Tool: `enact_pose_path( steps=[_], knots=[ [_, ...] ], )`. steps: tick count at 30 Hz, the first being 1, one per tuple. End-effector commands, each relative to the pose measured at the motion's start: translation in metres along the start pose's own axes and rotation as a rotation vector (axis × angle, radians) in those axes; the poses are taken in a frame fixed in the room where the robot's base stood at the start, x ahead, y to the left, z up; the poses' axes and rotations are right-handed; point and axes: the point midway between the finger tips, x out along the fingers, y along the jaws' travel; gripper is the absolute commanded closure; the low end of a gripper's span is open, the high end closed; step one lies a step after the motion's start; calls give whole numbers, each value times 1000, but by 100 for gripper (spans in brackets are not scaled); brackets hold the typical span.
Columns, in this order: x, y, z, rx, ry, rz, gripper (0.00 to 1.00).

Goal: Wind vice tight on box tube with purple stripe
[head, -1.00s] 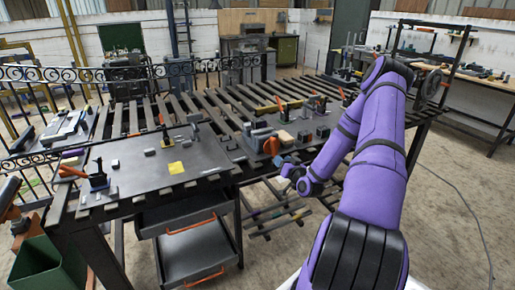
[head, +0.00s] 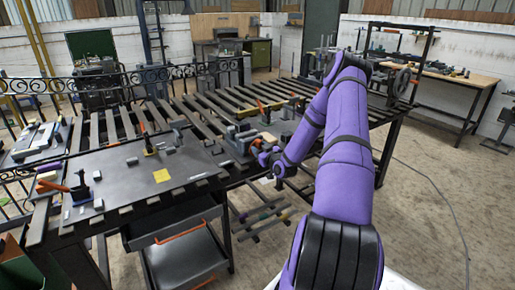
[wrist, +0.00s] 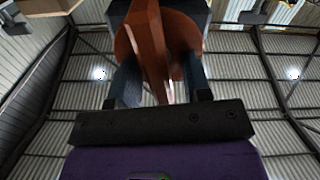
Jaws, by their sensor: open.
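A grey vice (head: 246,136) stands on the slatted bench, with an orange handle (head: 267,138) on its right side. My gripper (head: 267,154) is at that handle, at the bench's front edge. In the wrist view, which looks up at the roof, an orange-brown handle with a round disc behind it (wrist: 155,40) lies between the two dark fingers. The fingers are apart; I cannot tell whether they touch it. A purple-marked piece (head: 47,176) lies at the far left of the bench. I cannot make out a purple-striped tube in the vice jaws.
A dark steel plate (head: 130,180) with clamps, small blocks and a yellow note (head: 161,176) covers the left of the bench. Bars with coloured marks (head: 258,213) lie on a low rack below. An open drawer unit (head: 185,258) stands under the bench.

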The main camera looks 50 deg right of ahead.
Motion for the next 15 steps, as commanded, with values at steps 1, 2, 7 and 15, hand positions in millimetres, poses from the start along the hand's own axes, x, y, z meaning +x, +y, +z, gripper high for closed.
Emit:
enact_pose_path(
  steps=[1,2,7,15],
  knots=[
    [6,0,0,1,0,-1,55],
    [9,-1,0,1,0,-1,55],
    [18,-1,0,1,0,-1,55],
    [19,-1,0,1,0,-1,55]
  ],
)
